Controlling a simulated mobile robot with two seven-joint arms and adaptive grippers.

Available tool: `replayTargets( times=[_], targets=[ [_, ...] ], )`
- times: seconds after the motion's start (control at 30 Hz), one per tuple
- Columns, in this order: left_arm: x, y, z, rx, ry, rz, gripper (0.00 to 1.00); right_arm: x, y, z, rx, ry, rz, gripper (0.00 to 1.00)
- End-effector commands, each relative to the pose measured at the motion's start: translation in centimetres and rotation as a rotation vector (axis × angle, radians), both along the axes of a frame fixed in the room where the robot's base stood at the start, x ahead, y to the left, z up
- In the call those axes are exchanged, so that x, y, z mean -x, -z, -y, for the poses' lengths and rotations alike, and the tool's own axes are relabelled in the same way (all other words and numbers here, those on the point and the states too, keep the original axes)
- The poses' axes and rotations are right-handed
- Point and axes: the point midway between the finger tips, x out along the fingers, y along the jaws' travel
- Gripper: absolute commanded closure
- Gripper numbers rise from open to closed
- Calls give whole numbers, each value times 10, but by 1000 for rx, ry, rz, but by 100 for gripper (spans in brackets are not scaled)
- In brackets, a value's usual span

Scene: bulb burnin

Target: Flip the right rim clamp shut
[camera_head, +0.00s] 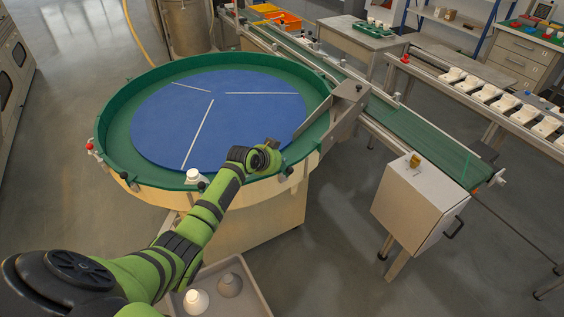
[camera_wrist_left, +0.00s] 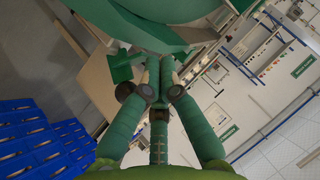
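The round turntable has a green rim (camera_head: 112,137) and a blue disc (camera_head: 235,115) on top. My left gripper (camera_head: 272,152) reaches over its near right edge. Its green fingers come together in the left wrist view (camera_wrist_left: 159,72) and look shut, with nothing visible held between them. A small dark green clamp (camera_head: 286,170) sits on the outer rim just below and right of the gripper; I cannot tell its exact position, or whether the gripper touches it. Another clamp (camera_head: 125,177) sits at the left front of the rim. My right gripper is not in view.
A white bulb (camera_head: 193,176) stands at the rim's front. A grey tray (camera_head: 262,300) below holds a white bulb (camera_head: 196,301) and a grey one (camera_head: 229,285). A metal chute (camera_head: 345,103) joins the rim to the green conveyor (camera_head: 430,140). A white box (camera_head: 415,205) stands right.

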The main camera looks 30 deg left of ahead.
Motion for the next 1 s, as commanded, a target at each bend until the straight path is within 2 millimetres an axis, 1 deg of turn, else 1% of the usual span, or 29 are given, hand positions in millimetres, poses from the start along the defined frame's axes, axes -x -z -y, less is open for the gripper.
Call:
replayTargets(
  times=[0.03,0.23,1.0],
  targets=[
    [-1,2,-3,-2,-1,-1,100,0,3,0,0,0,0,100],
    [-3,3,-7,-2,-1,1,100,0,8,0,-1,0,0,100],
    [-4,2,-7,-1,0,2,100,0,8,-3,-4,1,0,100]
  ],
)
